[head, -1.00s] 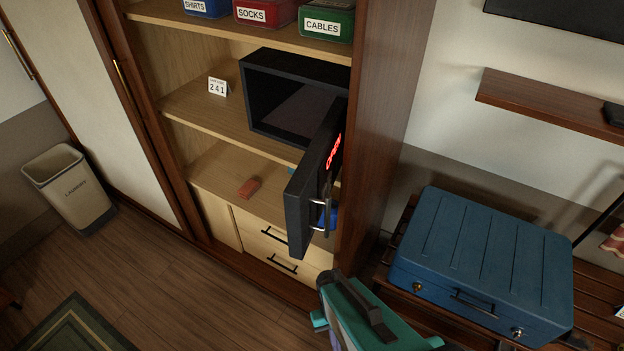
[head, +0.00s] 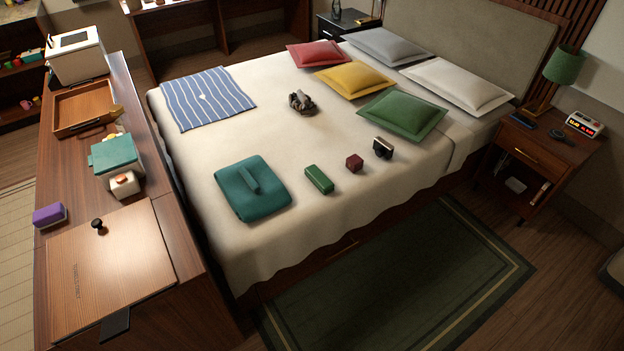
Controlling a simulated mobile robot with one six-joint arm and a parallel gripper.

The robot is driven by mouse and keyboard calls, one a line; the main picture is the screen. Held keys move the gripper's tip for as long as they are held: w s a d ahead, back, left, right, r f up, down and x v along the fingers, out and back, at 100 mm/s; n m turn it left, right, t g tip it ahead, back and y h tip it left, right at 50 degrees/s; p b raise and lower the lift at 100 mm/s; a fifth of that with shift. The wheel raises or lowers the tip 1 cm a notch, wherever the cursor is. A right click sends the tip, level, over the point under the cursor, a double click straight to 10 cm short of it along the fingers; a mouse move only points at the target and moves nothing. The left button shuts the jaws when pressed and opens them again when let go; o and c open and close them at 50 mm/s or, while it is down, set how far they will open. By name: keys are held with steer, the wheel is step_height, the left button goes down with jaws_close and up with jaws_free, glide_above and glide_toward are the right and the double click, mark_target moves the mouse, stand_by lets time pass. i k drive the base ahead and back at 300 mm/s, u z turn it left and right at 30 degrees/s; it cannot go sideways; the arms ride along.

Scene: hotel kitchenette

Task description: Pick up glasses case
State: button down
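On the bed (head: 300,247) lies a small, long green box (head: 319,180) with rounded edges. It may be the glasses case, but I cannot tell for certain at this size. Left of it is a folded teal cloth (head: 243,203) with a raised teal strip on top. To its right are a small dark red box (head: 354,163) and a small black object with a pale top (head: 383,147). My gripper is not in view.
A long wooden counter (head: 187,260) with boxes and a tray (head: 84,107) runs along the bed's left side. A nightstand (head: 545,150) stands at the right. The dark green rug (head: 400,275) in front of the bed is clear.

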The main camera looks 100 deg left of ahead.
mark_target(318, 177)
steer(key=z, duration=1.3)
steer(key=k, duration=0.1)
steer(key=u, duration=2.5)
steer(key=k, duration=0.15)
steer(key=u, duration=1.95)
steer(key=i, duration=0.6)
steer(key=k, duration=0.25)
steer(key=u, duration=0.1)
